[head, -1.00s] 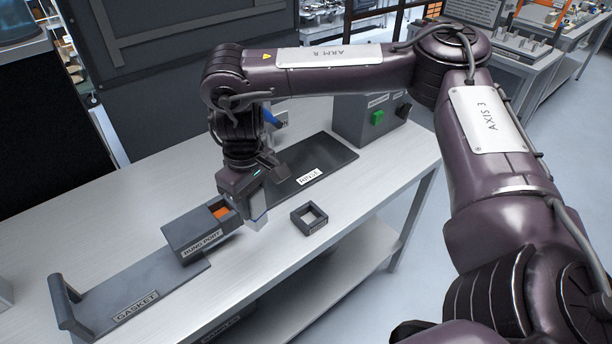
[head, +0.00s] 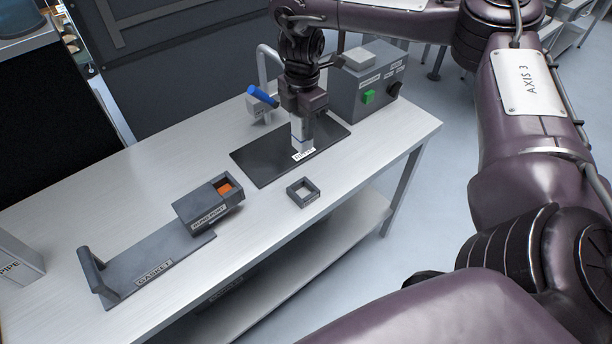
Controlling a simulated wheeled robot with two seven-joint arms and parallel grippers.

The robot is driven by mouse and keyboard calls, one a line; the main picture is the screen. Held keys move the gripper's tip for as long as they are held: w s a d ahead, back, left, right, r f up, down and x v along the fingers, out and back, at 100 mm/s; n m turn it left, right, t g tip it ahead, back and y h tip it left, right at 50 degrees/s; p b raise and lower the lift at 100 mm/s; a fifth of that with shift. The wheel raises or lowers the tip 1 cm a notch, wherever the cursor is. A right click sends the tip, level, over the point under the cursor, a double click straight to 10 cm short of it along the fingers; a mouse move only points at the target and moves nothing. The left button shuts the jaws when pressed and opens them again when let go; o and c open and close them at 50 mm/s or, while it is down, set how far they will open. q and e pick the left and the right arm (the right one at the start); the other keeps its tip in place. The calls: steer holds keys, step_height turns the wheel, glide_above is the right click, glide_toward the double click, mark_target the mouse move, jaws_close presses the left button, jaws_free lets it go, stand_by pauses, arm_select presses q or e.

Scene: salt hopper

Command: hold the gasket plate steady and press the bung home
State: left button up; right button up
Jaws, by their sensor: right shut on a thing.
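The gasket plate (head: 127,272) is a long dark grey plate with an upright handle at its left end, lying on the bench. The bung port (head: 196,211), a dark box with an open top, stands at its right end. An orange piece (head: 224,187) shows inside the opening; I cannot tell how deep it sits. My right gripper (head: 301,143) points down over a dark mat, right of the port and apart from it. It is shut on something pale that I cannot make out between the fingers. My left gripper is not in view.
A dark square frame (head: 303,192) with an open middle lies near the bench's front edge. Behind are a blue-handled fixture (head: 262,97) and a control box (head: 366,82) with a green button. The dark mat (head: 262,163) lies under my right gripper. Left bench is mostly clear.

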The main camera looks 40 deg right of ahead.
step_height(320, 180, down, 19)
steer(key=shift+b, duration=1.2)
steer(key=shift+f, duration=0.3)
steer(key=shift+f, duration=0.1)
steer(key=shift+f, duration=0.1)
steer(key=o, duration=1.1)
